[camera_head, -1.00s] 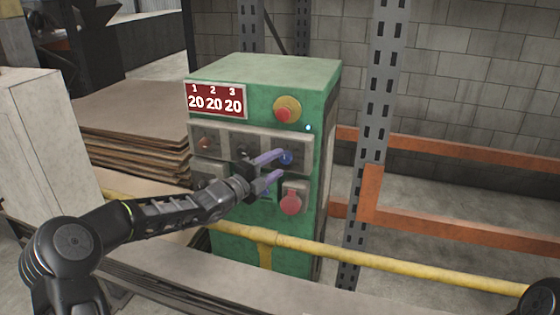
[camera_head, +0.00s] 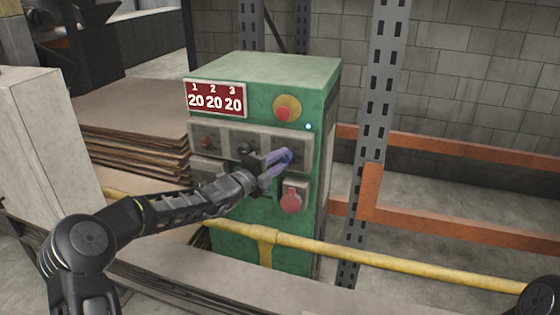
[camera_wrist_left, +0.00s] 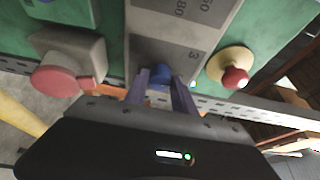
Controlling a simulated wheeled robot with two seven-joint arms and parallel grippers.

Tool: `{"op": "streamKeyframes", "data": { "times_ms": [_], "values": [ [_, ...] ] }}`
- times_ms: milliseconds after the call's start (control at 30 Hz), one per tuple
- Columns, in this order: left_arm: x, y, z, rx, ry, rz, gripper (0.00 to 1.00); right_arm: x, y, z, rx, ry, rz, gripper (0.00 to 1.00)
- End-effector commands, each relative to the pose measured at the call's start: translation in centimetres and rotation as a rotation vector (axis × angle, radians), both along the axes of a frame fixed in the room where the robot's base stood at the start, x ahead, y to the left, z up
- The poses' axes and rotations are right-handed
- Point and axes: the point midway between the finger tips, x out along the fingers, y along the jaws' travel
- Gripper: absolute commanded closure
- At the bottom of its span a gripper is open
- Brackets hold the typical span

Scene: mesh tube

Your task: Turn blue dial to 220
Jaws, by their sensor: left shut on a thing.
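The blue dial (camera_head: 288,155) is at the right end of the row of dials on the green control box (camera_head: 322,110). My left gripper (camera_head: 280,161) is shut on it, with its purple fingers on either side. The left wrist view shows the blue dial (camera_wrist_left: 160,74) between the two fingertips (camera_wrist_left: 160,84), beside the panel mark 3. The red display (camera_head: 215,99) reads 20 under each of 1, 2 and 3. The dial's pointer is hidden. My right gripper is not in view.
A red and yellow button (camera_head: 286,108) sits above the dials, and a red switch (camera_head: 291,202) below. A yellow rail (camera_head: 350,255) crosses in front of the box. A grey metal post (camera_head: 378,120) and orange beams (camera_head: 440,225) stand to the right.

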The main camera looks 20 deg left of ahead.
Motion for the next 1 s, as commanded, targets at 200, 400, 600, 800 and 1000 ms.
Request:
{"op": "streamKeyframes", "data": {
  "times_ms": [200, 400, 600, 800, 1000],
  "values": [
    [0.0, 0.0, -0.01, 0.0, 0.0, 0.0, 1.0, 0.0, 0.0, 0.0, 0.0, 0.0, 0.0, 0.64],
    [0.0, 0.0, 0.01, 0.004, 0.0, 0.0, 1.0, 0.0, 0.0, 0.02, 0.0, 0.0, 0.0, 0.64],
    [0.0, -0.01, 0.07, 0.038, -0.002, 0.0, 1.0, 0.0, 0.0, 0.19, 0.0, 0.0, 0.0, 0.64],
    [0.01, 0.0, 0.23, 0.126, -0.007, 0.0, 1.0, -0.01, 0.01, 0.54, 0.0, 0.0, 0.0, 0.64],
    [0.0, -0.06, 0.37, 0.271, -0.018, 0.0, 1.0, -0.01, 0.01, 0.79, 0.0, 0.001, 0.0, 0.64]
  ]
}}
